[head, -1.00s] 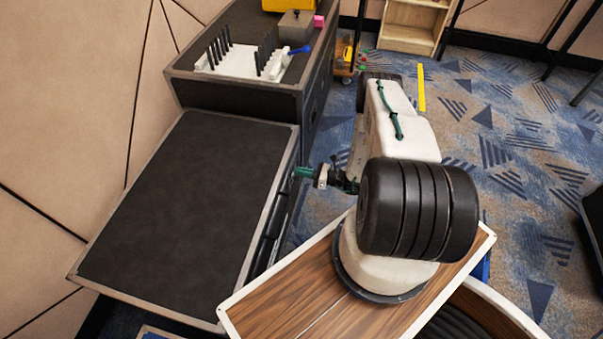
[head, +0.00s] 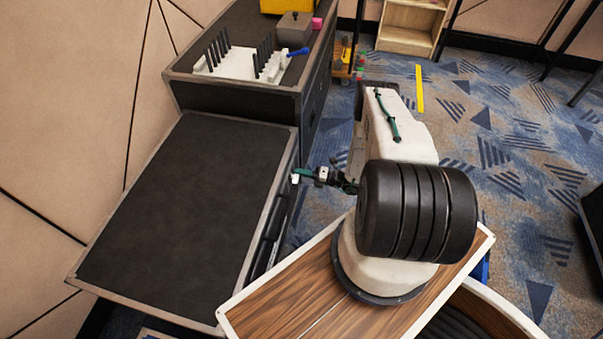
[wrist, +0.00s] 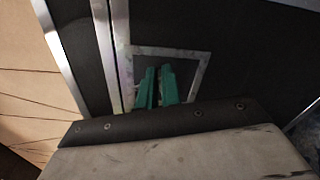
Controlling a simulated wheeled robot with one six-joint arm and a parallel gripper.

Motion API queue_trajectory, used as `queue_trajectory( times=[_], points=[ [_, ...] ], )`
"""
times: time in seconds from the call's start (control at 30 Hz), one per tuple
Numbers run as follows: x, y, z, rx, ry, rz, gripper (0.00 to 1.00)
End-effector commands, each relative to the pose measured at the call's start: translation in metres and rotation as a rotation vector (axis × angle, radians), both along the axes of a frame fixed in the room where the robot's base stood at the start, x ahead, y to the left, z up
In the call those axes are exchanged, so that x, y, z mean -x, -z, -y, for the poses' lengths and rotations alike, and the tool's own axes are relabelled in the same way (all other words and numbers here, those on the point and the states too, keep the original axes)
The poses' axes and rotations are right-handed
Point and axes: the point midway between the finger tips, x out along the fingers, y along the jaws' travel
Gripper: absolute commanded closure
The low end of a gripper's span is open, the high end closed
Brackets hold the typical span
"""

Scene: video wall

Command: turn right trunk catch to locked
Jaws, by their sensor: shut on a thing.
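The trunk (head: 185,215) is a low black case with a pale metal edge, left of my arm in the head view. My gripper (head: 296,178) is at the case's right side, near its far corner. In the wrist view, my gripper's two green fingers (wrist: 157,86) reach into a pale square metal frame (wrist: 203,75) on the dark case face. They stand close together, shut on the right trunk catch. The catch itself is hidden by the fingers, so its angle cannot be told.
A taller black case (head: 250,95) stands behind the trunk and carries a white rack (head: 245,66) with dark pegs and a blue-handled thing (head: 299,51). Patterned carpet (head: 500,150) is open to the right. A wooden shelf (head: 405,42) stands at the back.

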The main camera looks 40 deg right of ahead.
Motion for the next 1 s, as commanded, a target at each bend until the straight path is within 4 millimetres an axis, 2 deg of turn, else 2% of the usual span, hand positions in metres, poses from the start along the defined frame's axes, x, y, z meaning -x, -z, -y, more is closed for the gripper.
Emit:
queue_trajectory(
  times=[0.4,1.0],
  points=[
    [0.001,0.0076,-0.001,-0.209,-0.003,-0.166,1.0],
    [0.0011,0.0096,-0.0011,-0.266,-0.003,-0.21,1.0]
  ],
)
